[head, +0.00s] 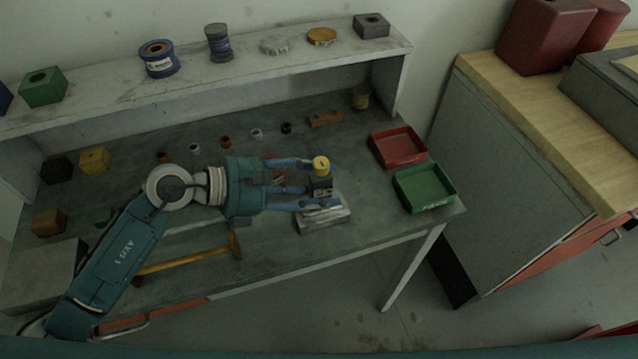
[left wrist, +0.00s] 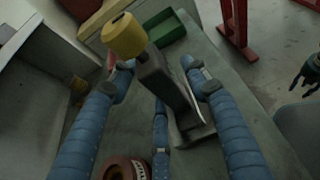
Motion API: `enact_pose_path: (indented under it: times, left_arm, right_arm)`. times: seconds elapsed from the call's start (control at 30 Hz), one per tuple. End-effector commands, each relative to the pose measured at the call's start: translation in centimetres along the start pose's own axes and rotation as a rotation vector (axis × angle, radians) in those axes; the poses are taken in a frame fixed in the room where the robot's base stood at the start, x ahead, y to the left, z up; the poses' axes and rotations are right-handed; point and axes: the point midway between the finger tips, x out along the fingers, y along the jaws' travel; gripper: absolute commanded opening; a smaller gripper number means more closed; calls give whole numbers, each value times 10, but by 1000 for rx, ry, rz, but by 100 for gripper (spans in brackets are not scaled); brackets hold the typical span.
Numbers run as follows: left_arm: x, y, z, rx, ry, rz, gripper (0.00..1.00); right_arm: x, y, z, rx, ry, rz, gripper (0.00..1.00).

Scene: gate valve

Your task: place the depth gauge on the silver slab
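The depth gauge (head: 321,186) is a dark grey body with a yellow round top. In the left wrist view the gauge (left wrist: 163,80) stands between my fingers. The silver slab (head: 325,221) lies on the workbench near its front edge, and partly shows below the gauge in the left wrist view (left wrist: 194,128). My left gripper (head: 318,184) reaches in from the left, its blue fingers spread around the gauge. A gap shows beside the right-hand finger. Whether the gauge's base touches the slab is hidden. My right gripper (left wrist: 309,74) shows partly at the left wrist view's right edge.
Red (head: 398,147) and green (head: 424,187) trays sit right of the slab. A yellow-handled hammer (head: 190,260) lies near the front edge. Several small parts lie behind the gripper, below a shelf (head: 205,91) with spools. A wooden-topped cabinet (head: 540,124) stands right.

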Motion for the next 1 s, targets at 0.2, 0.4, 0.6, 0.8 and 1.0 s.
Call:
enact_pose_path:
  times: [0.2, 0.4, 0.6, 0.8, 1.0]
  left_arm:
    - [0, 0, 1, 0, 0, 0, 47]
    - [-13, 1, 0, 3, 2, 3, 47]
    - [-55, 0, -4, 3, 6, 3, 47]
    - [-95, 0, -2, 1, 5, 2, 47]
    - [-117, 0, 1, 0, 2, 0, 47]
  right_arm:
    - [-1, -1, 0, 0, -1, -1, 40]
    - [4, -4, 0, 1, 0, -4, 40]
    - [23, -6, 1, 1, 0, -7, 40]
    - [38, -7, 3, 0, 0, -7, 40]
    - [45, -7, 3, -1, 1, -7, 40]
